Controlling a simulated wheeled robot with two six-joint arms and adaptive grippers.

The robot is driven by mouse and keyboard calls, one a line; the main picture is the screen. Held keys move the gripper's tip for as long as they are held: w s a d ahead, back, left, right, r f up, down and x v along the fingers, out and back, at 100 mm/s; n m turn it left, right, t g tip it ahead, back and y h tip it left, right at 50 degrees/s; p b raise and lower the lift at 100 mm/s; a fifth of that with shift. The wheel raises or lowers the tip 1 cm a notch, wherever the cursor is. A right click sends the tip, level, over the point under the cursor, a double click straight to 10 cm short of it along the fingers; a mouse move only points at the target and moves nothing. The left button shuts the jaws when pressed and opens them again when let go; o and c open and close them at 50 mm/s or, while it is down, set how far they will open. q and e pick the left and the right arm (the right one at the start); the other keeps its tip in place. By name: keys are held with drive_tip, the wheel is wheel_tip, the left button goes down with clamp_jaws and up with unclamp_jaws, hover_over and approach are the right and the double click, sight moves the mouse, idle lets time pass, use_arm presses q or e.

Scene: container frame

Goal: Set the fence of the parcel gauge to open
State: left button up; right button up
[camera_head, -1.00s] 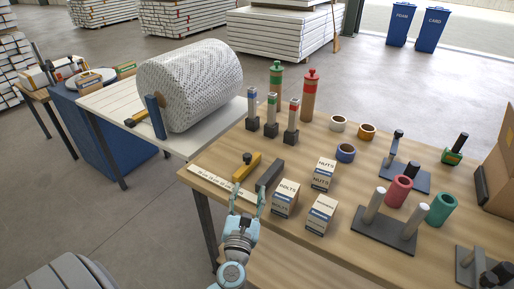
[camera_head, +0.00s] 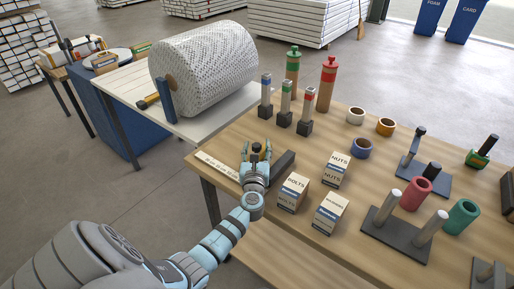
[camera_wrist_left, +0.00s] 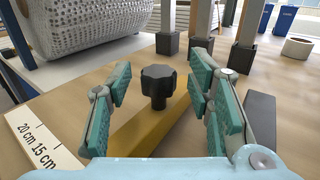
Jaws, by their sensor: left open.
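The parcel gauge has a white ruler strip (camera_head: 218,164), which also shows with its centimetre marks in the left wrist view (camera_wrist_left: 42,145). Its yellow fence bar (camera_wrist_left: 150,130) carries a black lobed knob (camera_wrist_left: 158,84). A dark grey block (camera_head: 284,164) lies to the right of the fence; it shows behind the right finger in the left wrist view (camera_wrist_left: 263,118). My left gripper (camera_head: 257,148) is open, with its teal fingers on either side of the knob and a gap showing on both sides. In the head view the gripper hides most of the yellow bar.
Boxes of bolts (camera_head: 292,192) and nuts (camera_head: 336,170) stand right of the gauge, with another box (camera_head: 330,213) in front. Several posts with coloured bands (camera_head: 285,104) stand behind it. A large wrapped roll (camera_head: 205,70) lies on the white table at the back left.

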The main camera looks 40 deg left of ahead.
use_arm(q)
drive_tip(key=shift+w+a, duration=0.4)
clamp_jaws()
